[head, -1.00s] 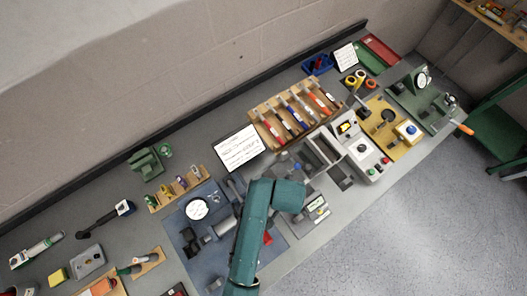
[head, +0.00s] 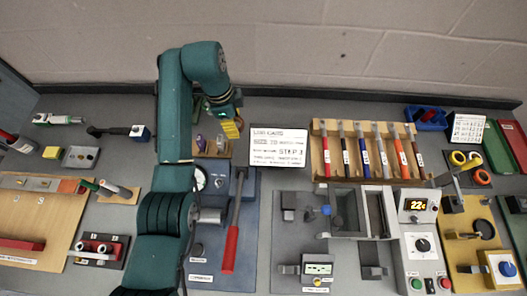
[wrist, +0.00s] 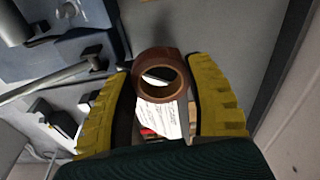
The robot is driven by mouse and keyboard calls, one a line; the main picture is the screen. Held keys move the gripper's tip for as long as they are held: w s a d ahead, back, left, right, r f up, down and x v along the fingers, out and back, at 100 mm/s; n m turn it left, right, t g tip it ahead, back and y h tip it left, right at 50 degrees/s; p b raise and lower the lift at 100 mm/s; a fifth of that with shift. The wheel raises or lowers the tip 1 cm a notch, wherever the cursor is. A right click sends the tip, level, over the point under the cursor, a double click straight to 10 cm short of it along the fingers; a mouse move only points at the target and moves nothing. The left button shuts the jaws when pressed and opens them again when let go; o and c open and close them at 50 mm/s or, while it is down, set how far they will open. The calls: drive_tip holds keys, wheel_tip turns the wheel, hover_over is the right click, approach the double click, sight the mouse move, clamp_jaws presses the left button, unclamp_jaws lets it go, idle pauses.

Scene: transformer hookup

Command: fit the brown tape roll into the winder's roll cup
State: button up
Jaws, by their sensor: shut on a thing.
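The brown tape roll (wrist: 160,98) is between the two yellow ribbed fingers of my gripper (wrist: 158,70) in the wrist view. The fingers are shut on its sides, and its open hole faces the camera. In the head view my gripper (head: 231,126) hangs at the back of the bench, left of the white step card. I cannot make out the roll there. A green device (head: 204,104) is mostly hidden behind my arm. I cannot tell which fixture is the winder, and its roll cup is not identifiable in either view.
A small wooden rack (head: 218,148) stands just below my gripper. The white card (head: 279,147) is to its right, with a rack of coloured tools (head: 366,150) beyond. A blue base with a red-handled lever (head: 231,236) lies in front. The wall rises close behind.

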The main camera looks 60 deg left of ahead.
sight(241, 154)
wheel_tip(241, 154, down, 18)
drive_tip(key=b, duration=0.5)
drive_tip(key=shift+f, duration=0.1)
drive_tip(key=o, duration=1.1)
wheel_tip(241, 154, up, 12)
drive_tip(key=s+p, duration=0.1)
drive_tip(key=shift+s+a+f, duration=0.15)
drive_tip(key=shift+s+a, duration=0.05)
drive_tip(key=shift+a, duration=0.15)
drive_tip(key=shift+r, duration=0.2)
drive_tip(key=shift+c, duration=1.2)
drive_tip(key=c, duration=0.7)
